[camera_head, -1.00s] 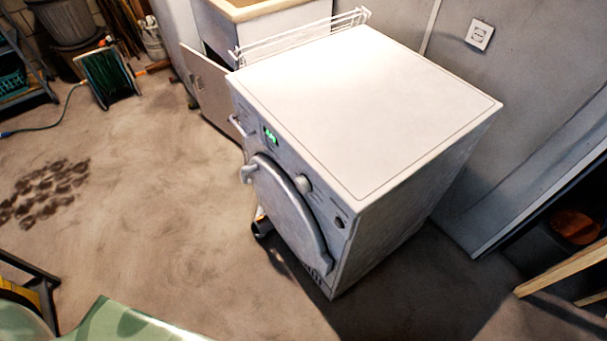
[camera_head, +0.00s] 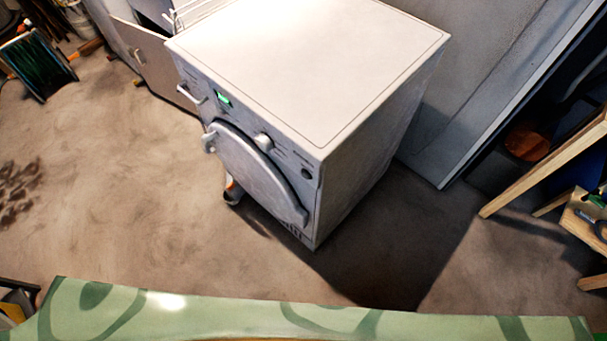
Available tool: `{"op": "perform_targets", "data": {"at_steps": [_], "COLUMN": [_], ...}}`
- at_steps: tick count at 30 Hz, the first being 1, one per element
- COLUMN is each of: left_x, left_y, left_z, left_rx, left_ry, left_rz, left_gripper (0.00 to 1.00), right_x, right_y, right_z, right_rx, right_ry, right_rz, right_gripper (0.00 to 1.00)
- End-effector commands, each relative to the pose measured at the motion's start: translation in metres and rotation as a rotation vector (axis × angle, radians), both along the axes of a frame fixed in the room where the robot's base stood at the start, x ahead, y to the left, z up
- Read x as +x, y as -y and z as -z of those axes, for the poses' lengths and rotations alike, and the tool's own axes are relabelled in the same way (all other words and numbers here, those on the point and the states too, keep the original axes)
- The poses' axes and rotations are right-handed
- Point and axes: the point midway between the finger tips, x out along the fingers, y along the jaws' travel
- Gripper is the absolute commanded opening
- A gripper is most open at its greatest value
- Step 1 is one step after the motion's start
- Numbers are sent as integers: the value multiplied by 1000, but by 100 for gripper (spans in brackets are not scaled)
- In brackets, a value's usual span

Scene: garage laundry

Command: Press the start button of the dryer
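The white dryer (camera_head: 310,60) stands ahead of me on the floor, with its front turned to the lower left. Its front panel has a green lit display (camera_head: 223,99), a round knob (camera_head: 264,141) and a dark round button (camera_head: 306,174) near the right front corner. I cannot read the labels, so I cannot tell for sure which control is the start button. The round dryer door (camera_head: 253,170) is shut. Neither of my grippers shows.
A green patterned surface (camera_head: 230,317) spans the bottom edge. A wooden stand (camera_head: 540,170) is at the right, and an open cabinet door (camera_head: 158,68) at the upper left.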

Motion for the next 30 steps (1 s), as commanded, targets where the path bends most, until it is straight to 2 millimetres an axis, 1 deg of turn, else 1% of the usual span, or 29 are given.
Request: {"op": "perform_targets", "data": {"at_steps": [1,2,3,5,6,30], "left_x": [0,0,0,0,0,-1], "left_y": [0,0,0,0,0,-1], "left_z": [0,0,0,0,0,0], "left_rx": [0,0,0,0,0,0], "left_ry": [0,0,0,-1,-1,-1], "left_rz": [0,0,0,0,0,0], "left_gripper": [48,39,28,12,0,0], "right_x": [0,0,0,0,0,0], "right_y": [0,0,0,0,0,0], "right_z": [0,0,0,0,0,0], "right_rx": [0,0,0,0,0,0], "right_ry": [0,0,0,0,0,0], "right_rz": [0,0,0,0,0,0], "right_gripper": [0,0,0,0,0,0]}}
